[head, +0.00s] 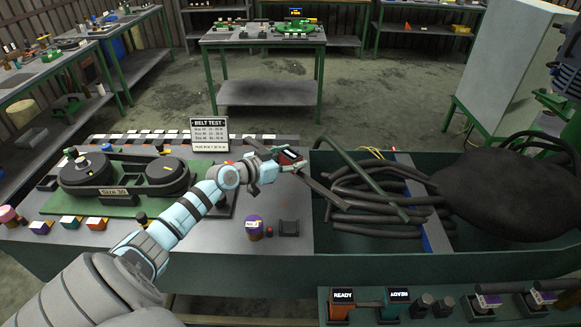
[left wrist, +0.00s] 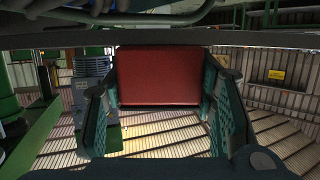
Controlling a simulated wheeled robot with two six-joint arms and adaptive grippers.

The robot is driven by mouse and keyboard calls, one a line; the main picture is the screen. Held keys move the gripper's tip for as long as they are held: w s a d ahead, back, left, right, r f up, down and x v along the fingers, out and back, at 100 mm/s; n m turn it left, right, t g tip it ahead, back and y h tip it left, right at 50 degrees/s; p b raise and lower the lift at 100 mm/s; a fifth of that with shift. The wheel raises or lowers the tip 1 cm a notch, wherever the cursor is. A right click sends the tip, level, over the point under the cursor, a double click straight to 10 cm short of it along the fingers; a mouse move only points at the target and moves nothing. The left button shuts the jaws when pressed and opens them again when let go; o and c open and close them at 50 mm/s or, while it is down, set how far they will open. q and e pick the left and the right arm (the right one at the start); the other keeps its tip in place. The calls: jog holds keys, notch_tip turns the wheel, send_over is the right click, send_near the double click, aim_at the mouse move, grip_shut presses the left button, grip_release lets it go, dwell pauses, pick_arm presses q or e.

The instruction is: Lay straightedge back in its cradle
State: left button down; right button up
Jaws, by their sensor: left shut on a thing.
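My left gripper (head: 288,160) is over the right part of the near bench, close to the bin's left edge. It is shut on the straightedge (head: 327,190), a long dark grey bar held tilted in the head view. In the left wrist view the straightedge (left wrist: 60,41) crosses near the top. A red block (left wrist: 158,76), seemingly its grip, sits between the teal fingers. A small dark holder (head: 289,229) stands on the bench below the gripper; I cannot tell whether it is the cradle. My right gripper is not in view.
A belt device marked Size 30 (head: 112,191) stands on the left of the bench. The green bin (head: 350,243) holds black belts (head: 375,192). A control panel (head: 395,309) is in front.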

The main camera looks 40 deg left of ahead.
pick_arm(q)
jog(key=shift+f, duration=0.8)
jog(key=shift+f+b, duration=0.6)
jog(key=shift+b, duration=0.25)
jog(key=c, duration=0.7)
grip_release()
jog(key=shift+r, duration=0.1)
